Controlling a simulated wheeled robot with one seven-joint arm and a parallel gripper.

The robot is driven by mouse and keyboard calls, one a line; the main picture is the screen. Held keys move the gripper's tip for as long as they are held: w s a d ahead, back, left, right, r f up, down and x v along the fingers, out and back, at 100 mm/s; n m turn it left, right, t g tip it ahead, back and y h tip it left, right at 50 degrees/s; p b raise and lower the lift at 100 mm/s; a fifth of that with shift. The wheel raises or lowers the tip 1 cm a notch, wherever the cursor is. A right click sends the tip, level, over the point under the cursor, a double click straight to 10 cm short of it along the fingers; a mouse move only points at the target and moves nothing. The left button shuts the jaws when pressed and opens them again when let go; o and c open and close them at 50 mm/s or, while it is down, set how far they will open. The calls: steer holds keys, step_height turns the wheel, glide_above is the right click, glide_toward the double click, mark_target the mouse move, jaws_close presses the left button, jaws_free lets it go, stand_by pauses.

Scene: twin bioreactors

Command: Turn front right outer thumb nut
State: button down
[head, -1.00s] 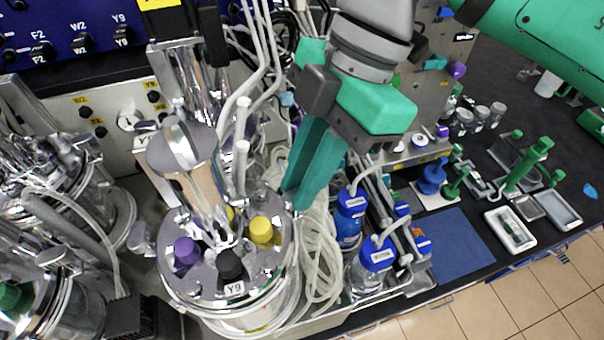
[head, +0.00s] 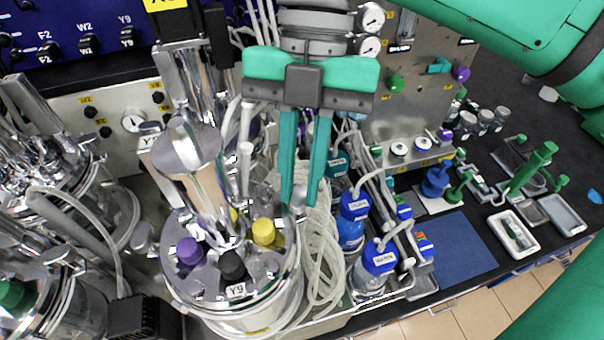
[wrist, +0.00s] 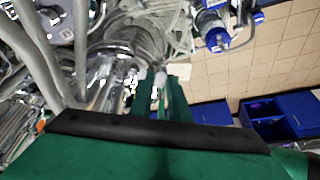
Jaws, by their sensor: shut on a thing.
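The vessel marked Y9 has a round steel head plate (head: 208,277) in the head view. My gripper (head: 298,200) points down at the right edge of this plate. Its two green fingers are shut on a small silver thumb nut (head: 298,196), which shows only partly between the tips. In the wrist view the fingertips (wrist: 158,82) are close together around a small pale metal piece, and the nut's details are too small to tell. Another silver thumb nut (head: 143,238) sticks out at the plate's left edge.
Purple (head: 190,252), black (head: 232,265) and yellow caps (head: 265,232) stand on the plate. Coiled clear tubing (head: 322,245) lies just right of my fingers. Blue-capped bottles (head: 380,258) stand beyond it. A second vessel (head: 75,215) is at left.

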steer(key=n+h, duration=0.1)
steer(key=n, duration=0.3)
steer(key=shift+a+n+h, duration=0.2)
steer(key=shift+n+h, duration=0.1)
steer(key=shift+h, duration=0.1)
steer(key=shift+a+n+t+h, duration=0.1)
steer(key=shift+n+t+h, duration=0.3)
steer(key=shift+n, duration=1.1)
steer(key=c, duration=1.7)
jaws_free()
steer(key=shift+c, duration=0.2)
steer(key=shift+o, duration=0.3)
steer(key=shift+w, duration=0.1)
steer(key=shift+a, duration=0.1)
